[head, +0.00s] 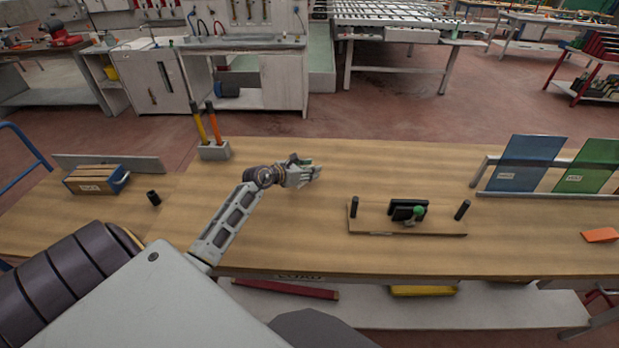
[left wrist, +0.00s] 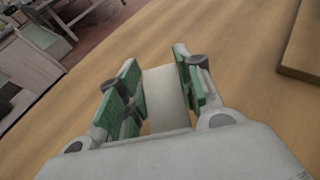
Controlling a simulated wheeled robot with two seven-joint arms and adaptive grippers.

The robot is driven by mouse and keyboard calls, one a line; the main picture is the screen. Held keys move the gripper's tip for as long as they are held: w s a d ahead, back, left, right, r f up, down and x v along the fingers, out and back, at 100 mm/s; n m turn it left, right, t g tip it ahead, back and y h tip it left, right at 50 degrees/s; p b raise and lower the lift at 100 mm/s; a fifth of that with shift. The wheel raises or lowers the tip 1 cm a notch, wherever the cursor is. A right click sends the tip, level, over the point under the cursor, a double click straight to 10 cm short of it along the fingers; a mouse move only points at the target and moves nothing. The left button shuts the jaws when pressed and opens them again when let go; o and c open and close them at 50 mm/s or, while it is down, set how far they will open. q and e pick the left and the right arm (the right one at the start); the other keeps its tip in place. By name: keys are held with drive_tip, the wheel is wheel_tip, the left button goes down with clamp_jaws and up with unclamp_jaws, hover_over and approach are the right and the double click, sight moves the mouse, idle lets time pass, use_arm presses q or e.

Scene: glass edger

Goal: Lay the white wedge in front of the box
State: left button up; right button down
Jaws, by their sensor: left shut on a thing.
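My left gripper (head: 308,172) is over the middle of the wooden table, its fingers pointing right in the head view. In the left wrist view, its green-padded fingers (left wrist: 160,90) are shut on the white wedge (left wrist: 165,95), a pale block between the pads. In the head view I cannot make out the wedge among the fingers. Its height above the table is hard to tell. A brown box (head: 92,180) with a white label and a blue end lies on the table at the left, well apart from the gripper. My right gripper is not in view.
A grey holder (head: 214,151) with yellow and orange handles stands behind my left forearm. A wooden board (head: 440,222) with black posts and a green knob lies right of the gripper. Blue (head: 530,163) and green panels stand in a rack at right. A black cylinder (head: 153,198) stands near the box.

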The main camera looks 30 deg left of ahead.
use_arm(q)
drive_tip(key=shift+f, duration=0.25)
wheel_tip(320, 180, down, 3)
drive_tip(key=shift+r, duration=0.2)
drive_tip(key=shift+f, duration=0.4)
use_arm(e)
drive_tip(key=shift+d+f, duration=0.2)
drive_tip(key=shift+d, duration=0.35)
use_arm(q)
drive_tip(key=o, duration=0.7)
drive_tip(key=shift+f, duration=0.1)
drive_tip(key=shift+c, duration=0.2)
drive_tip(key=o, duration=0.5)
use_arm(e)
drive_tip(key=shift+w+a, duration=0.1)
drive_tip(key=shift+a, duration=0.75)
use_arm(q)
drive_tip(key=shift+r, duration=0.25)
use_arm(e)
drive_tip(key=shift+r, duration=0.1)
